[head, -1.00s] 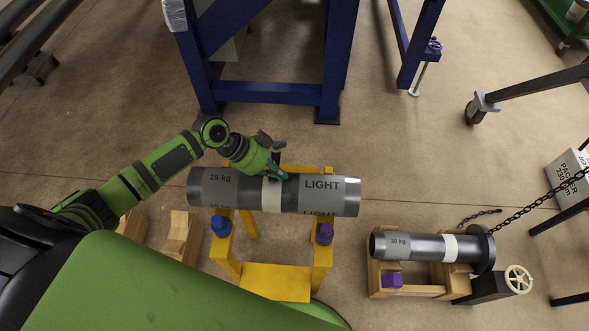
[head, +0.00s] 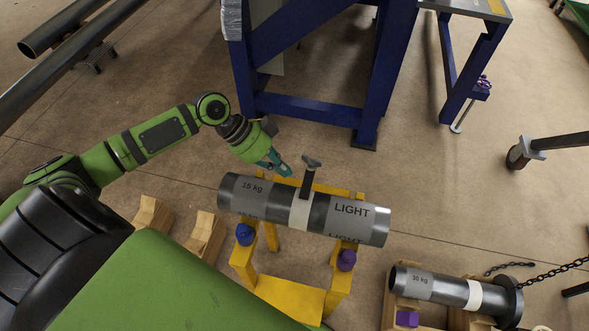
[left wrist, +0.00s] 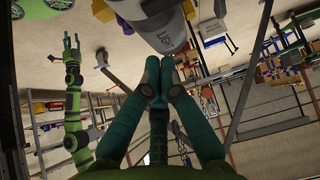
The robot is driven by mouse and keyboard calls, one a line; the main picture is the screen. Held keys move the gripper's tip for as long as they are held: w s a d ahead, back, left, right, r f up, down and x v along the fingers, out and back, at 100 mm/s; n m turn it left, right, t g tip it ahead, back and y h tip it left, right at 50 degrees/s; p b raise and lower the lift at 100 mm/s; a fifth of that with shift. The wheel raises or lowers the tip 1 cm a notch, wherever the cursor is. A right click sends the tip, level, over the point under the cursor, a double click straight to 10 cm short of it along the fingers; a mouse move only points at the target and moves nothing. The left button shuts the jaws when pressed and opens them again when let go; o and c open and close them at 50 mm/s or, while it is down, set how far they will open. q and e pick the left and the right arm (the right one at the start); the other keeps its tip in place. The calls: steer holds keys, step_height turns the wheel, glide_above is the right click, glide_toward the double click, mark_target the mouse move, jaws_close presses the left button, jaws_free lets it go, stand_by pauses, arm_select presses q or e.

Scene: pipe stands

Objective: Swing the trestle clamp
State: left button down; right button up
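The yellow trestle (head: 287,294) bears a grey and black pipe (head: 240,194) marked 15 kg and LIGHT. A dark clamp (head: 308,178) with a grey handle stands up at the pipe's pale middle band. My left gripper (head: 285,169) is just left of the clamp, above the pipe, apart from the clamp. In the left wrist view the left gripper's teal fingers (left wrist: 160,65) are together with nothing seen between them, and the pipe's end (left wrist: 168,38) shows above. My right gripper (left wrist: 72,42) shows at the left of that view, its fingers apart and empty.
A blue steel frame (head: 305,110) stands behind the trestle. Wooden blocks (head: 203,240) lie to its left. A second pipe (head: 440,289) marked 30 kg rests at the right on a wooden cradle. A chain (head: 550,275) runs off right.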

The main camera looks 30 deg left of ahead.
arm_select(q)
steer(key=g+y+b, duration=0.2)
steer(key=y+b, duration=0.2)
steer(key=b, duration=0.1)
glide_above(318, 201)
steer(key=shift+m, duration=0.4)
steer(key=x, duration=0.9)
steer(key=shift+d+f+p, duration=0.1)
steer(key=shift+d+p, duration=0.1)
steer(key=shift+p, duration=0.15)
steer(key=a, duration=0.1)
steer(key=a+p, duration=0.1)
steer(key=a, duration=0.1)
steer(key=shift+s+a, duration=0.15)
steer(key=shift+s, duration=0.25)
steer(key=shift+s+a, duration=0.15)
steer(key=shift+a, duration=0.2)
